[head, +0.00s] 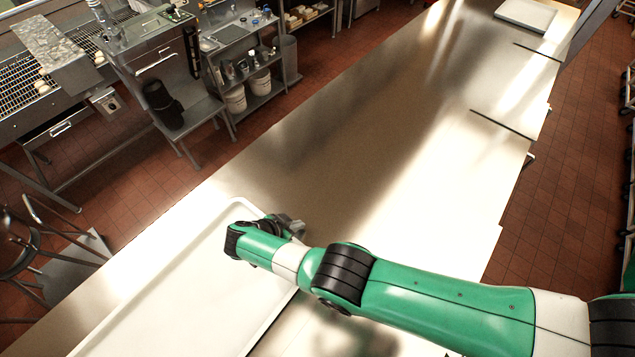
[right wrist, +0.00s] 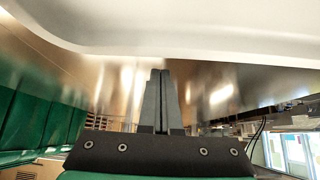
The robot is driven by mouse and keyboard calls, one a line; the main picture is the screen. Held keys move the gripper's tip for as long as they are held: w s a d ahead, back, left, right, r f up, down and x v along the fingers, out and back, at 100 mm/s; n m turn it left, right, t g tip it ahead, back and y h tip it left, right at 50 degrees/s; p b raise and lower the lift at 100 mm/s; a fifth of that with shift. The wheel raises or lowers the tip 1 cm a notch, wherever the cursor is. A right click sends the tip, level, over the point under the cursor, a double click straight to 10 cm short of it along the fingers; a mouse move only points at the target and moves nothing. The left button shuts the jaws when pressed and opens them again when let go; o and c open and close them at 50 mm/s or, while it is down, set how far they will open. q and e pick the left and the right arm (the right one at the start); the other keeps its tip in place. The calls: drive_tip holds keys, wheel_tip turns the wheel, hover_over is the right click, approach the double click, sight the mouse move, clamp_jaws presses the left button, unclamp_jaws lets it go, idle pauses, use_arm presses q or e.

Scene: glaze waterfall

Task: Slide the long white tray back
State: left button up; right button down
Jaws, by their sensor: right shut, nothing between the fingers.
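The long white tray (head: 190,285) lies on the steel counter at the lower left of the head view, and its near end runs out of the picture. My right gripper (head: 298,227) is at the tray's far right corner, beside the rim, and the wrist hides part of that corner. In the right wrist view its two fingers (right wrist: 160,85) are pressed together with nothing between them. The pale tray edge (right wrist: 190,35) spans the top of that view. I cannot tell whether the fingers touch the tray. My left gripper does not show.
The steel counter (head: 340,130) is bare beyond the tray. Another white tray (head: 525,14) lies at its far end. Dark seams cross the counter's right part.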

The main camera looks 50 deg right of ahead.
drive_tip(key=shift+d+r+p, duration=0.45)
drive_tip(key=shift+r+p, duration=0.05)
drive_tip(key=shift+r, duration=0.35)
drive_tip(key=p+v, duration=0.2)
drive_tip(key=v, duration=0.5)
drive_tip(key=shift+a, duration=0.35)
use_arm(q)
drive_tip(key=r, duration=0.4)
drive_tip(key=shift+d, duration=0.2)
use_arm(e)
drive_tip(key=shift+a+r, duration=0.35)
drive_tip(key=shift+r, duration=0.05)
